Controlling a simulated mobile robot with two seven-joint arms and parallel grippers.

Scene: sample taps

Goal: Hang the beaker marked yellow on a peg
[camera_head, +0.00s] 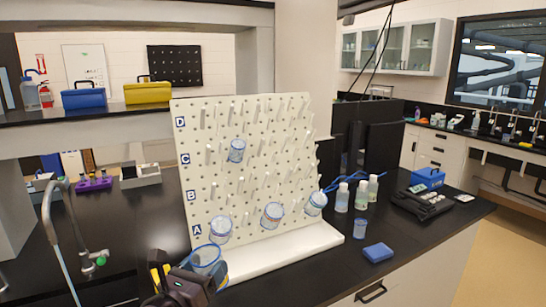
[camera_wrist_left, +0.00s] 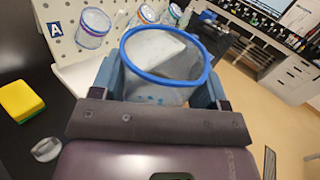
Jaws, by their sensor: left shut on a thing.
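My left gripper (camera_head: 208,272) is shut on a clear beaker (camera_head: 206,256) with a blue rim, held in front of the board's lower left. In the left wrist view the beaker (camera_wrist_left: 165,72) sits between the two fingers (camera_wrist_left: 163,88), its open mouth toward the camera. I cannot make out a yellow mark on it. The white pegboard (camera_head: 250,120) has rows lettered A to D. Beakers hang on it low at left (camera_head: 220,230), low in the middle (camera_head: 272,216), low at right (camera_head: 315,204) and higher up (camera_head: 236,151). Many pegs are bare. My right gripper is not in view.
A small beaker (camera_head: 360,229) and a blue block (camera_head: 378,252) are on the black bench right of the board. Several bottles (camera_head: 342,196) stand behind them. A curved tap (camera_head: 50,215) rises at left. A yellow sponge (camera_wrist_left: 20,101) lies left of my gripper.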

